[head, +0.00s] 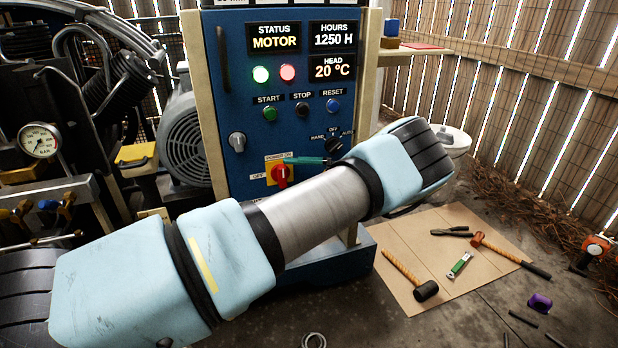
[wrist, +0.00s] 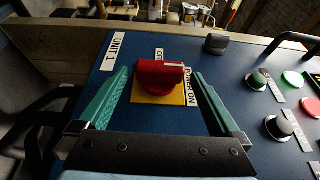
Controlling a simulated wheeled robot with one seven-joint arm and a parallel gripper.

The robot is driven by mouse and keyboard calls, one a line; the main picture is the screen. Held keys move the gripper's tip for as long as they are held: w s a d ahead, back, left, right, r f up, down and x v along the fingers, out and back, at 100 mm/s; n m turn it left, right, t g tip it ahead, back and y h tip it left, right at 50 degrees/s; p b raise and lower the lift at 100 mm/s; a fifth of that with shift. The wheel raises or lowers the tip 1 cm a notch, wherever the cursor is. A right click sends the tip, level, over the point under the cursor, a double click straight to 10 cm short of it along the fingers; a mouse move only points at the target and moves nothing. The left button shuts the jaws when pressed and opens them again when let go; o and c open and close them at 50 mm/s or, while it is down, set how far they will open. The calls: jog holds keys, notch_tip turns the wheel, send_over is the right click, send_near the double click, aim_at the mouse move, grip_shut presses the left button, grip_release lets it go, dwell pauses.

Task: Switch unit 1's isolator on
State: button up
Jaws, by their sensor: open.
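Unit 1's isolator (head: 281,175) is a red rotary handle on a yellow plate, low on the blue panel. It also shows in the wrist view (wrist: 160,78), beside the UNIT 1 label (wrist: 116,46). The OFF label (head: 258,177) is left of it and the POWER ON label (head: 279,158) above it in the head view. In the wrist view the handle's bar and white mark appear to lie toward POWER ON. My gripper (wrist: 161,76) is open, its teal fingers on either side of the handle with gaps showing. In the head view my arm hides part of the lower panel.
The grey knob (head: 237,142), start button (head: 270,113), stop button (head: 302,110) and selector (head: 333,145) are nearby. The green (head: 261,74) and red (head: 287,73) lamps look lit. Tools lie on a cardboard sheet (head: 440,222) on the floor at right.

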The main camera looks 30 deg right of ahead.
jog(key=b+v, duration=0.1)
jog(key=v, duration=0.9)
jog(key=shift+s, duration=0.1)
